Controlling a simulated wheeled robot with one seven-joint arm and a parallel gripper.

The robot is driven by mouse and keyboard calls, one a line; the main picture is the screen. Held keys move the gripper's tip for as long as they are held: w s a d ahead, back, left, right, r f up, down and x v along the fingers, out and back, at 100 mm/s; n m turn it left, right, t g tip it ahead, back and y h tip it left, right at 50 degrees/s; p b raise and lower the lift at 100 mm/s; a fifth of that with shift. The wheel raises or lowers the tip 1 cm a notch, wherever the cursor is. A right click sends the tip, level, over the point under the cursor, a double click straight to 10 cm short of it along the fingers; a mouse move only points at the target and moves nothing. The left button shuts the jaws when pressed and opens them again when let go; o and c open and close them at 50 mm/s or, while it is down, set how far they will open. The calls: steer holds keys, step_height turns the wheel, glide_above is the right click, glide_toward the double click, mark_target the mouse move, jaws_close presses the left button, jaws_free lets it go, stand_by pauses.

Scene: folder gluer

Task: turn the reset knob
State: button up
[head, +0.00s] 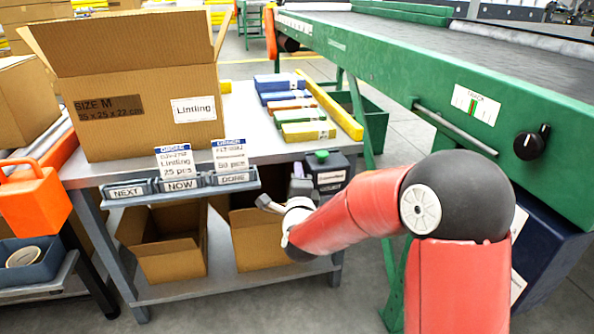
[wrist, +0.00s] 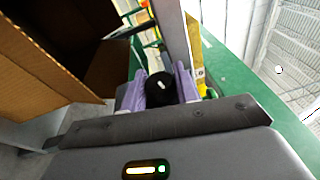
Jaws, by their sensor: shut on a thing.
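A black knob (head: 531,142) with a white pointer mark sits on the side of the green machine, at the right of the head view. My gripper (head: 301,186) is far to its left, beside the work table, with its fingers partly visible. In the wrist view, the purple fingers of my gripper (wrist: 161,92) are shut on a black round piece (wrist: 161,91) with a white mark. It looks like a knob, but what it belongs to is hidden. In the head view this piece is not clearly visible.
The table (head: 248,120) carries a large open carton (head: 130,105) and several coloured packs. Open cartons (head: 170,262) sit on the lower shelf. The green machine (head: 400,75) fills the right.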

steer(key=g+p, duration=0.1)
steer(key=p, duration=0.1)
steer(key=r+g+p, duration=0.1)
steer(key=g, duration=0.1)
steer(key=shift+n+p, duration=0.3)
steer(key=shift+p, duration=0.1)
steer(key=g+p, duration=0.3)
steer(key=p, duration=0.4)
steer(key=shift+a+h, duration=0.1)
steer(key=shift+h, duration=0.3)
steer(key=g+p, duration=0.3)
steer(key=shift+f+n, duration=0.4)
steer(key=shift+f+p, duration=0.1)
steer(key=shift+p, duration=0.3)
steer(key=o, duration=0.9)
steer(key=shift+o, duration=0.2)
steer(key=v, duration=0.7)
steer(key=shift+s+r, duration=0.2)
steer(key=shift+r, duration=0.15)
